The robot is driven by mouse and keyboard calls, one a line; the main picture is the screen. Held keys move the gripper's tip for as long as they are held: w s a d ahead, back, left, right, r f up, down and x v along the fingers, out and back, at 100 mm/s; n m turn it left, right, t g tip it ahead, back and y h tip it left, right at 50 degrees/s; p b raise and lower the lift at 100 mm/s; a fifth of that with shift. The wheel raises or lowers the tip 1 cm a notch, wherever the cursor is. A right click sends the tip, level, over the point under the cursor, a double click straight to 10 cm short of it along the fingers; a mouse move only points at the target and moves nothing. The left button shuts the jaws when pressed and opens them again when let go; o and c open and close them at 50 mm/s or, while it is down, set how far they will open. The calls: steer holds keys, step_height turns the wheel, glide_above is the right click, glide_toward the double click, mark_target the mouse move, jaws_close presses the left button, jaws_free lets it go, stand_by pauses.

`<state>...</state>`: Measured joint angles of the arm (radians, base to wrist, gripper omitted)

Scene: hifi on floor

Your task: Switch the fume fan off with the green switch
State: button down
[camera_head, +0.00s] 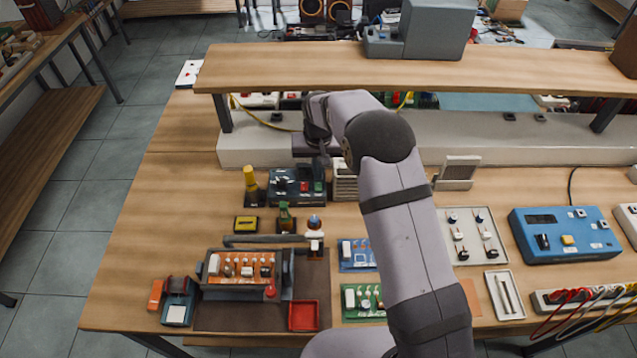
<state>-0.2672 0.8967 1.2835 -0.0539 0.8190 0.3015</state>
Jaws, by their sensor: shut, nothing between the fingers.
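A dark slate control box (285,198) with black knobs stands on the bench left of my arm. Small red and green parts show at its right end; the green one looks like a switch (318,186), but its position is too small to read. My gripper (322,160) is shut and empty, just above and behind the box's right end. It is partly hidden by my wrist, and I cannot tell whether it touches anything. A pale slatted unit (345,182) stands right of the box, partly hidden by my arm. I cannot tell which thing is the fume fan.
A wooden shelf (290,75) spans the bench's back, above a long white housing (260,150). A yellow-topped post (250,180) stands left of the control box. In front are an orange circuit board (240,266) in a holder and a red tray (303,316). A blue instrument (570,250) stands right.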

mark_target(318, 183)
steer(key=shift+r+p, duration=1.3)
steer(key=shift+r, duration=0.95)
steer(key=s+d+f+n+g, duration=0.1)
steer(key=s+f, duration=0.1)
steer(key=s, duration=0.4)
steer(key=s+d+f+n+g, duration=0.1)
steer(key=s+d+f, duration=0.1)
steer(key=s, duration=0.5)
steer(key=s+d+f+g, duration=0.2)
steer(key=s, duration=0.5)
steer(key=shift+d+f+n+h, duration=0.15)
steer(key=shift+f+n+h, duration=0.05)
steer(key=shift+n+h, duration=0.2)
steer(key=s+d+r+m, duration=0.1)
steer(key=s+d+r, duration=0.25)
steer(key=s, duration=0.35)
steer(key=s+d+r, duration=0.3)
steer(key=s+r, duration=0.1)
steer(key=s, duration=0.4)
step_height(318, 183, up, 5)
steer(key=w+d+m+t, duration=0.1)
steer(key=w+d+t, duration=0.1)
steer(key=w, duration=0.1)
steer(key=shift+m+y, duration=0.4)
steer(key=shift+r, duration=0.1)
